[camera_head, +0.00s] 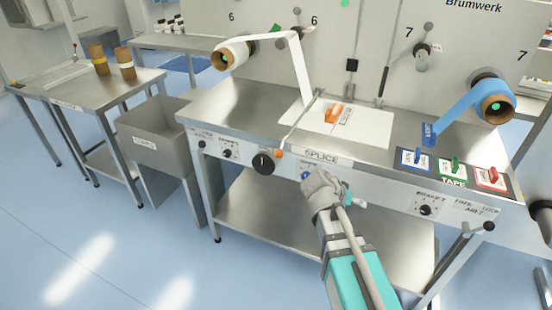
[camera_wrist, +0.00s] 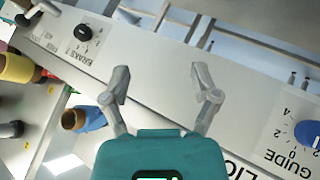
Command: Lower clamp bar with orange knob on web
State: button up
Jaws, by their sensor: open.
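A thin metal bar (camera_head: 299,122) runs from the back of the steel table to its front edge, beside the white web. An orange knob (camera_head: 279,153) shows at its front end; I cannot tell whether the bar touches the web. The white web (camera_head: 301,72) comes down from a roll (camera_head: 235,54) onto the table. My gripper (camera_head: 320,188) is in front of the table's front panel, below the SPLICE label and right of the orange knob. In the wrist view its two fingers (camera_wrist: 162,82) are spread apart with nothing between them. The bar is not clearly visible there.
A black knob (camera_head: 264,162) and a blue GUIDE dial (camera_wrist: 307,133) are on the front panel. An orange object (camera_head: 333,112) lies on a white sheet. A blue tape roll (camera_head: 493,101) hangs at right. A grey bin (camera_head: 155,132) stands left. Floor is clear in front.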

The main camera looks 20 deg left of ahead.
jog(key=a+r+t+b, duration=0.3)
jog(key=a+t, duration=0.3)
jog(key=a, duration=1)
jog(key=t+y+b, duration=0.2)
jog(key=t+b, duration=0.1)
jog(key=t, duration=0.2)
send_near(276, 156)
jog(key=s, duration=0.2)
jog(key=shift+s+a+f+n, duration=0.15)
jog(key=shift+s+a+n, duration=0.05)
jog(key=shift+a+n, duration=0.1)
jog(key=shift+w, duration=0.1)
jog(key=x, duration=1.3)
jog(key=shift+w+d, duration=0.1)
jog(key=shift+w, duration=0.25)
